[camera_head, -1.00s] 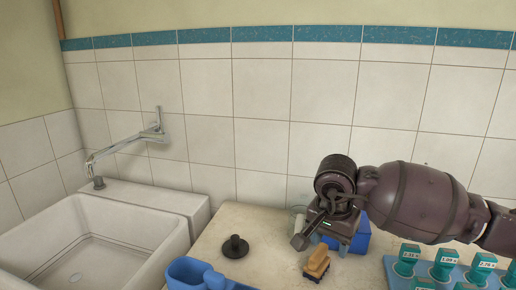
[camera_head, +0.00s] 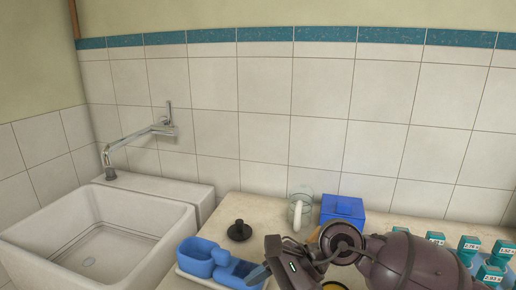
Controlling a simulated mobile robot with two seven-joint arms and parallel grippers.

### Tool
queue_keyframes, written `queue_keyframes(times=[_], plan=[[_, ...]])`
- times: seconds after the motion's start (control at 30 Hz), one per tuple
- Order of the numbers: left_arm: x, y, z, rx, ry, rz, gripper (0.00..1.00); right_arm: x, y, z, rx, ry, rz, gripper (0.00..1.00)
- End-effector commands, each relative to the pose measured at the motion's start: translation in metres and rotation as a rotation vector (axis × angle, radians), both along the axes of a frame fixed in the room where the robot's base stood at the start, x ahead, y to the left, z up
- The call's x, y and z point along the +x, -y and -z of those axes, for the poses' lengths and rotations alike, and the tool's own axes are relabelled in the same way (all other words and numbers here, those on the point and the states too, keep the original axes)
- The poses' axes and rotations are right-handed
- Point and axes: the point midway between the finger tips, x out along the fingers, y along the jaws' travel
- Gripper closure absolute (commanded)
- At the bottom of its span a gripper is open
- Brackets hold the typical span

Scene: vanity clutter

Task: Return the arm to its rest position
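My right arm comes in from the lower right, dark brown and rounded. My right gripper (camera_head: 272,268) is low over the front of the counter, beside the right end of a white tray with blue containers. Its fingers are seen edge-on and partly dark, so I cannot tell whether they are open or shut, and no held thing is clear. My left arm and gripper are not in view.
The white tray (camera_head: 190,275) holds a blue container (camera_head: 197,256). A black knobbed object (camera_head: 239,231), a clear mug (camera_head: 299,211) and a blue box (camera_head: 342,211) stand behind. Several teal-capped bottles (camera_head: 468,246) are at right. A sink (camera_head: 178,228) is at left.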

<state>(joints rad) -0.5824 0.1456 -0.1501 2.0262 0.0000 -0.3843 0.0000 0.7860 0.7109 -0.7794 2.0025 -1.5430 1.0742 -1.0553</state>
Motion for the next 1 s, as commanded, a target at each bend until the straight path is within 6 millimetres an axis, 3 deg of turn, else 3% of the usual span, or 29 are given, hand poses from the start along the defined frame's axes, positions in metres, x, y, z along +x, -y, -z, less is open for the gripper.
queue_keyframes(times=[0.1, 0.27, 0.37, 0.53, 0.67, 0.77, 0.9, 1.0], plan=[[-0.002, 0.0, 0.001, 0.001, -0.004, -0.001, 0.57, -0.018, -0.021, -0.02, 0.262, -0.198, 0.122, 0.47], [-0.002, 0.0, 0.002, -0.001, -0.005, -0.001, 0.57, -0.021, -0.026, -0.055, 0.595, -0.491, 0.314, 0.47], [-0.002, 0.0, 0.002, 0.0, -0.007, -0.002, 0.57, -0.015, -0.016, -0.072, 0.791, -0.686, 0.444, 0.47], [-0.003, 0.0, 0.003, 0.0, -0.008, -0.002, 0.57, 0.005, 0.02, -0.085, 1.111, -1.031, 0.678, 0.47], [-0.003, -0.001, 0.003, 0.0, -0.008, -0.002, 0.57, 0.02, 0.061, -0.077, 1.345, -1.3, 0.868, 0.47], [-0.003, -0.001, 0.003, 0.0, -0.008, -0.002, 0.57, 0.027, 0.096, -0.058, 1.52, -1.504, 1.02, 0.47], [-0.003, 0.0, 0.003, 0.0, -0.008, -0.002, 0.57, 0.026, 0.147, -0.018, 1.76, -1.783, 1.242, 0.47], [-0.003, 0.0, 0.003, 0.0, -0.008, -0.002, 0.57, 0.013, 0.18, 0.017, 1.93, -1.97, 1.41, 0.47]])
